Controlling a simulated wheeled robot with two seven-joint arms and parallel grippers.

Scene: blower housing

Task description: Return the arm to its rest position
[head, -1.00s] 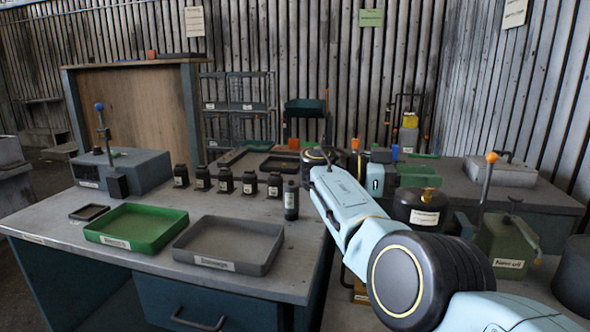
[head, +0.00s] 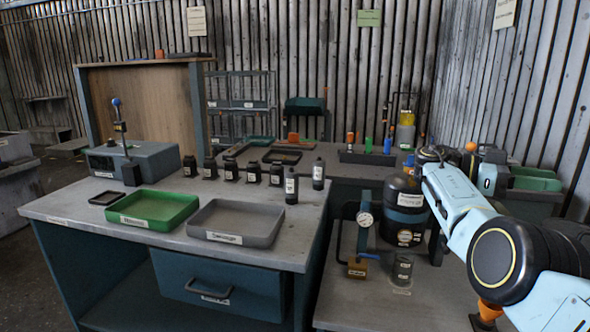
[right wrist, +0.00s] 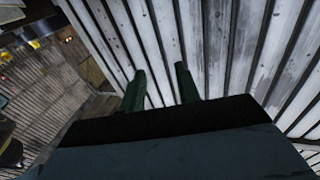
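My right arm (head: 455,200) comes in from the right edge of the head view, bent, with its wrist raised over the right-hand bench. My left arm and left gripper are not in view.
A black canister (head: 403,205) and a gauge fixture (head: 364,220) stand close left of my right forearm. A green tray (head: 150,222) and grey tray (head: 236,236) lie on the left table.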

